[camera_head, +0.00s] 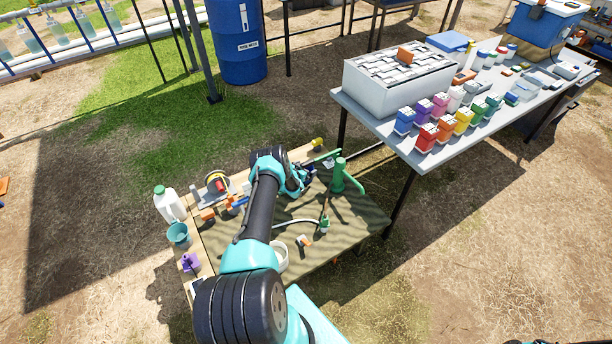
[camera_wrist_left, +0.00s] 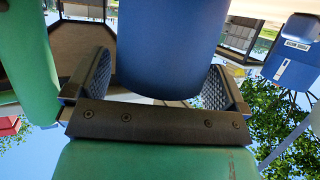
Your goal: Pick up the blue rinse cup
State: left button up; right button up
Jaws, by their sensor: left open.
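My left gripper (camera_head: 301,178) is over the far part of the low work table, beside the green hand pump (camera_head: 341,176). In the left wrist view, its two dark textured fingers (camera_wrist_left: 158,80) are open. A smooth, rounded blue body, seemingly the blue rinse cup (camera_wrist_left: 170,40), fills the space between them. It spans the gap, but I cannot tell whether the fingers touch it. In the head view, the arm and gripper mostly hide that spot. A green post (camera_wrist_left: 28,60) stands close at the left of the wrist view. My right gripper is not seen.
A white jug (camera_head: 168,206), teal bucket (camera_head: 179,235) and purple bottle (camera_head: 190,262) line the table's left edge. A white bucket (camera_head: 281,256) is partly behind my arm. A hose (camera_head: 295,221) lies on the table. A longer table (camera_head: 395,150) with coloured bottles stands right.

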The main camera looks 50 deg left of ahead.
pick_arm(q)
jog(key=c, duration=0.8)
jog(key=shift+c, duration=0.2)
jog(key=shift+r, duration=0.4)
jog(key=s+d+r, duration=0.4)
jog(key=s+d, duration=0.6)
jog(key=d, duration=0.2)
jog(key=shift+s, duration=0.3)
jog(key=shift+r, duration=0.1)
